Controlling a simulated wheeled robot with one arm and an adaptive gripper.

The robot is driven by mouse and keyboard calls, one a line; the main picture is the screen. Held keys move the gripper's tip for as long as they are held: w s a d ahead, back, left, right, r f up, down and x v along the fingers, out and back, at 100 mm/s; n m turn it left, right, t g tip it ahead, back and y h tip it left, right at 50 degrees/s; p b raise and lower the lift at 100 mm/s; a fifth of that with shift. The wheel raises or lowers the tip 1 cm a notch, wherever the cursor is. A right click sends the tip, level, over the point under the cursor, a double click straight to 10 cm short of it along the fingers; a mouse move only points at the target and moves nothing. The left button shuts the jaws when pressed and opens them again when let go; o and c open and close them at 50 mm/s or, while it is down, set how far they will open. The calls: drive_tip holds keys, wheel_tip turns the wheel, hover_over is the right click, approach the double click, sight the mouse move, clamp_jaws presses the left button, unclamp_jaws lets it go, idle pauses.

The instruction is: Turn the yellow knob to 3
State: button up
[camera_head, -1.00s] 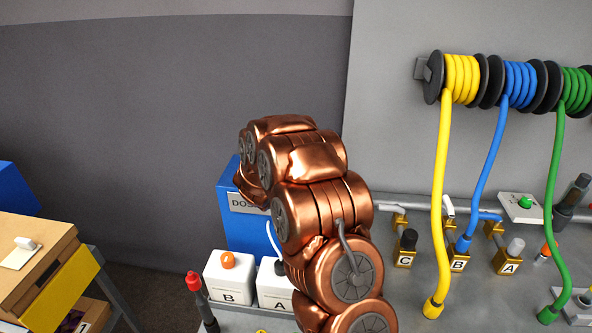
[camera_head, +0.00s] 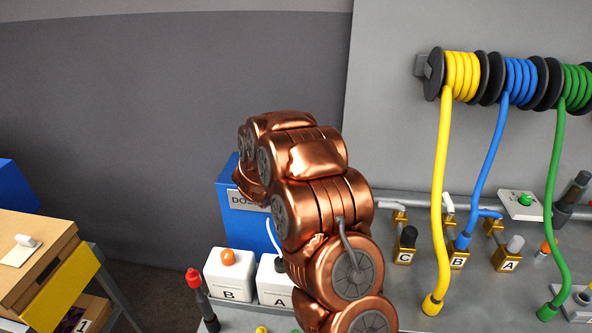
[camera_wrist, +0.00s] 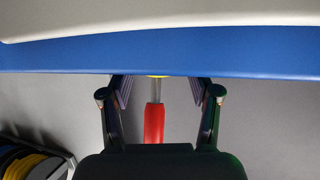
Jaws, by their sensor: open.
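My gripper (camera_wrist: 160,82) shows in the wrist view with its two dark fingers apart and nothing gripped. A thin yellow sliver (camera_wrist: 157,76) shows between the fingertips, just under a blue edge; most of it is hidden, and I cannot tell whether it is the yellow knob. A red piece (camera_wrist: 154,123) with a grey shaft lies below it, between the fingers in the picture. In the head view my copper arm hides the gripper. A small yellow piece (camera_head: 262,329) shows at the bottom edge, cut off. No number 3 is readable on a dial.
A blue box (camera_head: 245,226) stands behind my arm. White containers B (camera_head: 228,283) and A (camera_head: 271,290) stand in front of it, beside a red-topped rod (camera_head: 194,283). Yellow (camera_head: 442,205), blue and green hoses hang at right. A wooden box (camera_head: 40,265) stands at left.

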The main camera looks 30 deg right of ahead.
drive_tip(key=v, duration=1.1)
drive_tip(key=shift+s+a+r, duration=0.2)
